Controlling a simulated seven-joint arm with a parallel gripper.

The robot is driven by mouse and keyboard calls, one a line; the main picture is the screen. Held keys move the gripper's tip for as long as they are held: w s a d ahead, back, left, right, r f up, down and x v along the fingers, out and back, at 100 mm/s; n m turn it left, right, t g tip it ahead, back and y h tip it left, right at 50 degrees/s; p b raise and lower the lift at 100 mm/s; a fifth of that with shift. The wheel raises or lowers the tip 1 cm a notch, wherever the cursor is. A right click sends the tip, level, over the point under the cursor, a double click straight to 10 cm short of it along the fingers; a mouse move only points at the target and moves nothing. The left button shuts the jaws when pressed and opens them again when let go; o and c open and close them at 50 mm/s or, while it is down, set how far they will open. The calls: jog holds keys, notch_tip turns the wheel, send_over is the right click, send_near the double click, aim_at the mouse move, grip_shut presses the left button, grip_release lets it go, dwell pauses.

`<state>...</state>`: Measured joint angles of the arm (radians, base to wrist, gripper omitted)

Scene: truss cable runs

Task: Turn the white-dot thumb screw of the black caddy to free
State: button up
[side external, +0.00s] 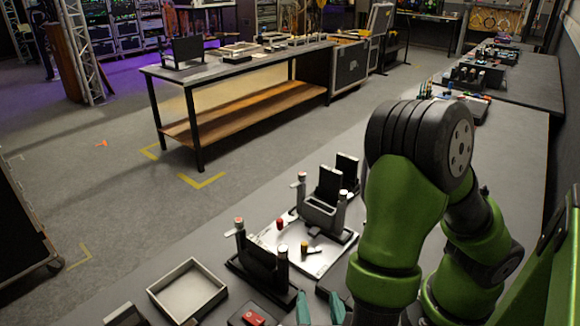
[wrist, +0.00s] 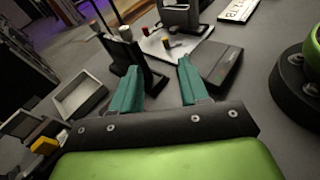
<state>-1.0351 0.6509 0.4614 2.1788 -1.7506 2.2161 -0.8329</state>
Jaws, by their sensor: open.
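The black caddy (side external: 262,274) stands upright on the table, with a tall post at each end. Its white-dot thumb screw (side external: 281,250) tops the nearer right post; the other post carries a red-dot screw (side external: 239,224). In the wrist view the black caddy (wrist: 147,76) is beyond my left finger, and a pale-topped screw (wrist: 126,35) shows on its nearer post. My gripper (wrist: 158,65) has two teal fingers, apart and with nothing between them. In the side view my gripper (side external: 320,298) is low, right of and nearer than the caddy. The screw's turn position is too small to tell.
A grey caddy (side external: 322,214) with similar posts stands behind, beside a white board (side external: 300,262) bearing red and yellow knobs. An empty grey tray (side external: 188,290) lies left. A dark flat box (wrist: 222,66) lies right of my fingers in the wrist view.

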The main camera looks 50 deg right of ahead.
aim_at(284, 252)
jog(key=s+a+n+t+y, duration=0.1)
jog(key=s+a+n+t, duration=0.15)
jog(key=a+t, duration=0.2)
jog(key=shift+n+g, duration=0.25)
jog(key=shift+n, duration=0.1)
jog(key=x, duration=0.6)
jog(key=r+x, duration=0.1)
jog(key=x, duration=1)
jog(key=shift+w+d+r, duration=0.15)
jog(key=shift+w+r, duration=0.05)
jog(key=shift+w, duration=0.1)
jog(key=shift+c, duration=0.3)
grip_shut()
